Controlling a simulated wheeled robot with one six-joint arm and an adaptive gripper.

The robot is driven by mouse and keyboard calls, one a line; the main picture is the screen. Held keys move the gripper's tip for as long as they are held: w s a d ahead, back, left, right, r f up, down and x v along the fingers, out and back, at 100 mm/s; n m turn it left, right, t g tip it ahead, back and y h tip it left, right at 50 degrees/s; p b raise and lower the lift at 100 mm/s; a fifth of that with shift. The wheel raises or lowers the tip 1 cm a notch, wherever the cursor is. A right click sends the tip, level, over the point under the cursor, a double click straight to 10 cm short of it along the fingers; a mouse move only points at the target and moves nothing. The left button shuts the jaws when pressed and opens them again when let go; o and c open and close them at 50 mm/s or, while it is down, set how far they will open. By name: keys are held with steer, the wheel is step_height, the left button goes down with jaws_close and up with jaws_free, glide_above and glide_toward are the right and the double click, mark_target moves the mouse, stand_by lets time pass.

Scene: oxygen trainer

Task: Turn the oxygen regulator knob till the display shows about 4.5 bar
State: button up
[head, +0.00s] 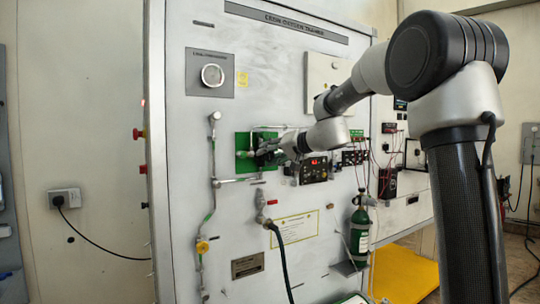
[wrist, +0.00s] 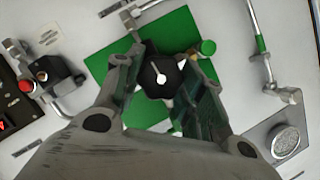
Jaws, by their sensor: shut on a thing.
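The black regulator knob (wrist: 160,78) with a white pointer mark is in the middle of the wrist view, in front of a green square plate (wrist: 104,82). My gripper (wrist: 163,66) has one finger on each side of the knob and is shut on it. In the head view my gripper (head: 264,153) is at the green plate (head: 242,144) on the panel, and it hides the knob there. The display (head: 314,167) with red digits is on a black box right of my gripper. Its digits are too small to read.
Pipes (head: 212,150) run left of the plate. A hose (head: 281,255) hangs below, and a green cylinder (head: 360,232) stands at the right.

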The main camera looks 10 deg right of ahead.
stand_by(0.4)
steer(key=o, duration=1)
steer(key=v, duration=1.2)
steer(key=shift+d+f, duration=0.1)
steer(key=shift+f, duration=0.05)
